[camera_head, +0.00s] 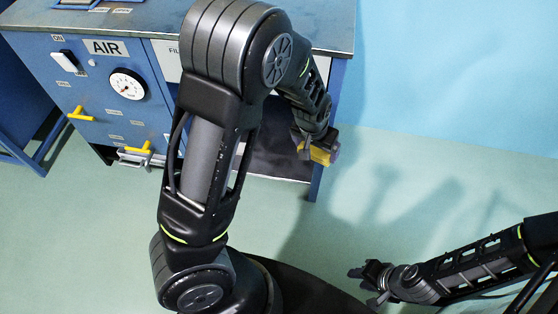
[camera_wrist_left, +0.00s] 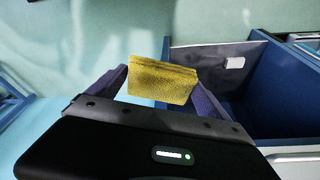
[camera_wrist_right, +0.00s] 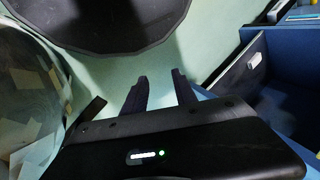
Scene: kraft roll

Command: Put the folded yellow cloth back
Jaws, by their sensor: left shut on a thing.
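The folded yellow cloth (camera_wrist_left: 162,82) is between the two fingers of my left gripper (camera_wrist_left: 162,92) in the left wrist view. In the head view the cloth (camera_head: 319,153) shows small below my left wrist, near the right end of the blue cabinet. My left gripper (camera_head: 310,147) is shut on it and holds it clear of the cabinet's dark lower shelf (camera_head: 276,163). My right gripper (camera_head: 366,285) is empty, low over the floor at the lower right. Its fingers (camera_wrist_right: 160,92) are apart in the right wrist view.
The blue cabinet has a gauge (camera_head: 127,84), an AIR label (camera_head: 106,48) and yellow handles (camera_head: 80,114). A small white block (camera_wrist_left: 235,62) lies in its dark open compartment. Floor right of the cabinet is clear.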

